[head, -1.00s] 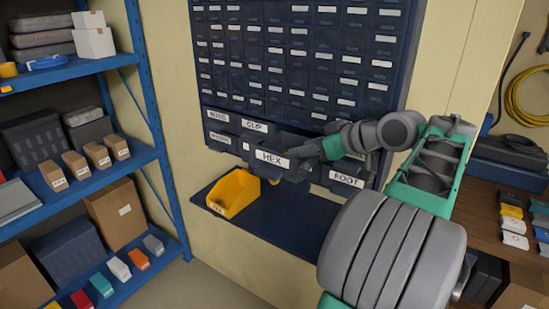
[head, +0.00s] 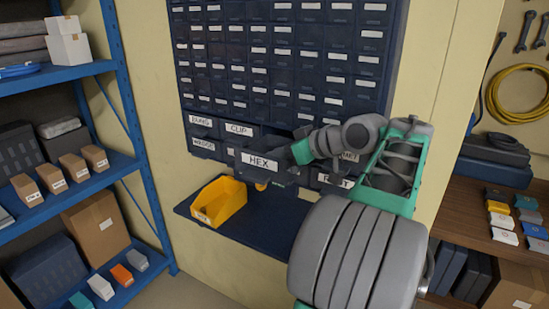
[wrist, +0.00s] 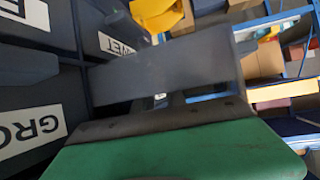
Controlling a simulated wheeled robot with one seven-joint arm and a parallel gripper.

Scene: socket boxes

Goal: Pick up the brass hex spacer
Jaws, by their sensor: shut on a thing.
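A small golden-yellow piece (head: 261,186), seemingly the brass hex spacer, shows just under the front of the HEX drawer (head: 263,162), which stands out from the cabinet. The drawer covers most of the piece, so its shape is unclear. My gripper (head: 299,151) is at the drawer's right side in the head view, its fingertips hidden. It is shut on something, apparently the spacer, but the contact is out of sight. In the wrist view a dark slab (wrist: 165,75) covers most of my fingers, and no brass shows there.
The dark drawer cabinet (head: 275,65) rises behind. A yellow bin (head: 219,202) sits on the dark ledge (head: 265,224) below, left of the HEX drawer. Blue shelving (head: 125,163) stands at left, and a wooden bench (head: 465,205) at right. The ledge's front is clear.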

